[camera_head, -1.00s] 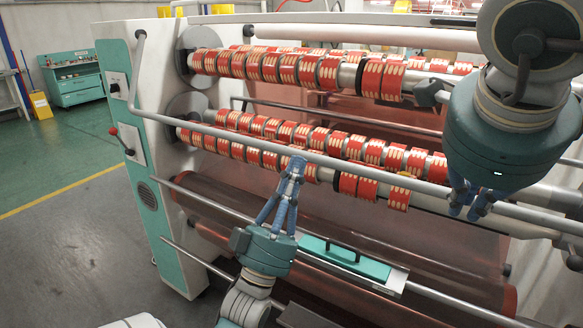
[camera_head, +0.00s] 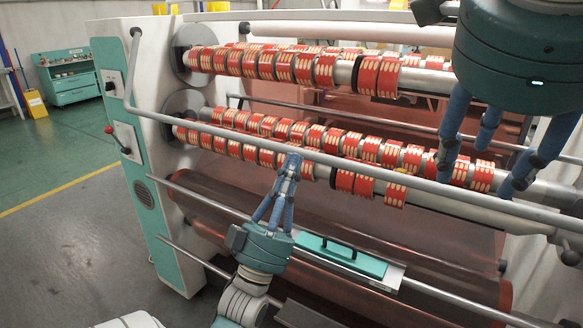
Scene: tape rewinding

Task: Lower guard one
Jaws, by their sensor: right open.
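The guard (camera_head: 225,132) is a long grey bar with a bent arm at its left end. It slopes down to the right in front of the lower row of red rolls. My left gripper (camera_head: 290,159) reaches up from below, its fingers drawn together at the bar, and appears closed on it; the far side of the grip is hidden. My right gripper (camera_head: 483,175) hangs at the upper right with its fingers spread wide, open and empty, above the right part of the bar. Its fingertips overlap the rolls and shaft behind.
Red rolls sit on an upper shaft (camera_head: 344,74) and a lower shaft (camera_head: 322,171) behind the guard. A teal panel with a black handle (camera_head: 345,257) lies below the bar. The white machine side (camera_head: 155,150) stands at left. Open floor (camera_head: 60,165) lies beyond it.

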